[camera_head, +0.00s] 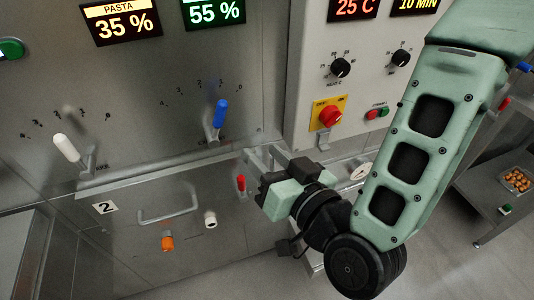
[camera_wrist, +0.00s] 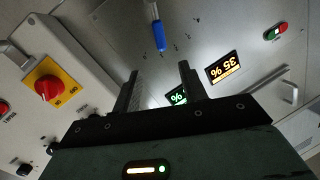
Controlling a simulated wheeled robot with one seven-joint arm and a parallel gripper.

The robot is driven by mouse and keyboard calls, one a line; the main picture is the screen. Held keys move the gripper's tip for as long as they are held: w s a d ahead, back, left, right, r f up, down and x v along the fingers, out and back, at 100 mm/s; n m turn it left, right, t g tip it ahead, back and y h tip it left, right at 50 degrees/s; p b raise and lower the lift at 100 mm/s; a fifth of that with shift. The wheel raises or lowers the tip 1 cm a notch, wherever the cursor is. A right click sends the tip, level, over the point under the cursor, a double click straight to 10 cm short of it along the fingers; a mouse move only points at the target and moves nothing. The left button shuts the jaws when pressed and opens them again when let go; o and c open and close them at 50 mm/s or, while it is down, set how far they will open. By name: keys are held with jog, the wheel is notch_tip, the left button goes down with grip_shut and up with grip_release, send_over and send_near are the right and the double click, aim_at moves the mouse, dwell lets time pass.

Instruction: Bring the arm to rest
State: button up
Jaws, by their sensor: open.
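My gripper (camera_head: 264,162) is in front of the steel machine panel, right of and below the blue-handled lever (camera_head: 220,114). In the wrist view my gripper (camera_wrist: 160,82) shows two dark fingers spread apart with nothing between them. The blue lever also shows in the wrist view (camera_wrist: 158,34), beyond the fingertips and apart from them. My arm comes down from the upper right in the head view, bent at the elbow and wrist.
A white-handled lever (camera_head: 66,148) is at the left. A red knob on a yellow plate (camera_head: 330,115) sits on the control box close above my gripper. A drawer handle (camera_head: 168,207), an orange knob (camera_head: 167,243) and a white knob (camera_head: 210,219) are below left. A tray of food (camera_head: 516,180) is far right.

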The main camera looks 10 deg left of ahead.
dwell(0.3)
jog(key=s+d+n+g+h, duration=0.1)
jog(key=s+d+g+h, duration=0.2)
jog(key=d, duration=0.4)
jog(key=s+d+r+g+h, duration=0.1)
jog(key=s+d+g+h, duration=0.2)
jog(key=d, duration=0.4)
jog(key=s+d+n+g+h, duration=0.1)
jog(key=s+d+g+h, duration=0.2)
jog(key=d+g+h, duration=0.2)
jog(key=shift+d+r+n+g+b, duration=0.15)
jog(key=shift+d+n+g+b, duration=0.25)
jog(key=shift+d, duration=0.65)
jog(key=shift+s, duration=0.1)
dwell(4.6)
